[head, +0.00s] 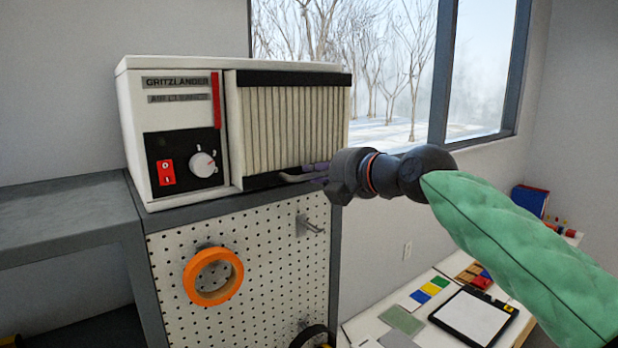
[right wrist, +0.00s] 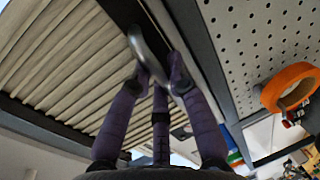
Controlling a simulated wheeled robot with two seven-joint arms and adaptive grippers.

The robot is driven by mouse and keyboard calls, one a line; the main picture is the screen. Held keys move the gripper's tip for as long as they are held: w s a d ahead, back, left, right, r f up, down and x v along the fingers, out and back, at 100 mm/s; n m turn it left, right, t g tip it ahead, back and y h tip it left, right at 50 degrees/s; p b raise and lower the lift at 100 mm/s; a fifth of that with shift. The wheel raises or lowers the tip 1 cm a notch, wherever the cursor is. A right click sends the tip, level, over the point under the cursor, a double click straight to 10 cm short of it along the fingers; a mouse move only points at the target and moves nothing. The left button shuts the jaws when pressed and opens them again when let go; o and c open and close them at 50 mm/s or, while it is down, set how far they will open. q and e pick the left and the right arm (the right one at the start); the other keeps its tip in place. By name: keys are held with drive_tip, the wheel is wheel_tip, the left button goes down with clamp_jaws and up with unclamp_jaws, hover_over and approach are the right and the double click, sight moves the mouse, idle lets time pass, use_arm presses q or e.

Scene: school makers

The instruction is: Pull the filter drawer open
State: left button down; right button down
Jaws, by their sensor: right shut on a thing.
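The filter drawer (head: 295,125) is a pleated cream panel with black strips along its top and bottom, set in the right part of the white air cleaner (head: 133,130). Its pleats also show in the right wrist view (right wrist: 65,60). A curved metal handle (right wrist: 150,48) is on the bottom black strip. My right gripper (head: 313,172), with purple fingers, comes in from the right and is shut on the handle at the drawer's lower right. The fingers hide part of the handle. My left gripper is not in view.
The air cleaner stands on a grey cabinet with a white pegboard front (head: 265,255). An orange tape roll (head: 213,277) and a metal hook (head: 310,225) hang there. A white table (head: 365,325) with colored tiles is at the lower right. A window is behind.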

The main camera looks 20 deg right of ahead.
drive_tip(key=shift+s, duration=0.15)
drive_tip(key=c, duration=1.2)
unclamp_jaws()
drive_tip(key=shift+o, duration=0.2)
drive_tip(key=v, duration=1.1)
drive_tip(key=shift+s+d, duration=0.2)
drive_tip(key=shift+s, duration=0.15)
